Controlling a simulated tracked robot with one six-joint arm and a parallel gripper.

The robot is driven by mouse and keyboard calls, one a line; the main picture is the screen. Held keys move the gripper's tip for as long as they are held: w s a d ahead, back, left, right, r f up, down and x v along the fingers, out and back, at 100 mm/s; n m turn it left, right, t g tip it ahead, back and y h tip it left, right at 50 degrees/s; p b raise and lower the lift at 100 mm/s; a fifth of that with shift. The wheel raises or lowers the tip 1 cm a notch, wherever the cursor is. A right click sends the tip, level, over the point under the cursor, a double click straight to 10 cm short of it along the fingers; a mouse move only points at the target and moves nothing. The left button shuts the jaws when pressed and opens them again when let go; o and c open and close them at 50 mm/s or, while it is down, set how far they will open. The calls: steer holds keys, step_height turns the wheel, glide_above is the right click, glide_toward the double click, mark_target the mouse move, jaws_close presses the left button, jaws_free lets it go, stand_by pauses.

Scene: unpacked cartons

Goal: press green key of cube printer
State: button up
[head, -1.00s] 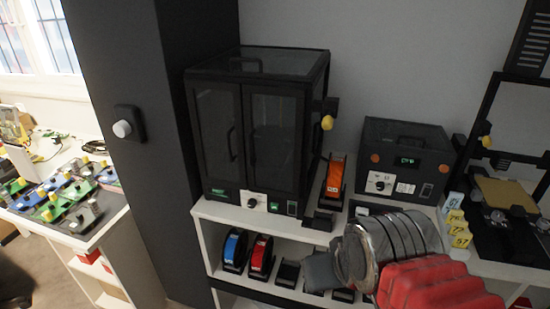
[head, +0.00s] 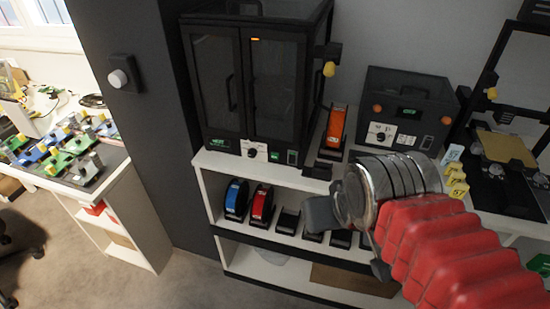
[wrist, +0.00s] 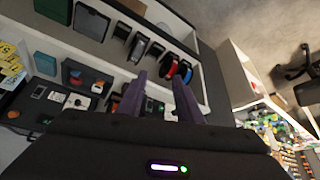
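The large black cabinet with two dark glass doors (head: 277,90) stands on the white shelf unit in the head view and looks like the cube printer, though I cannot be sure. Its bottom panel carries a knob (head: 251,152) and a small green key (head: 275,156). A green label (head: 221,144) is at the panel's left end. My gripper (head: 310,212) is in front of the shelves, below and right of the key and apart from it. In the wrist view its two fingers (wrist: 159,80) are spread with nothing between them. The cabinet is mostly hidden there.
Blue (head: 236,198) and red (head: 261,204) spools sit on the lower shelf. A dark pillar (head: 140,150) is at left. Carpet in front is clear.

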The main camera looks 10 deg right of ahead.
jaws_close()
stand_by(1.4)
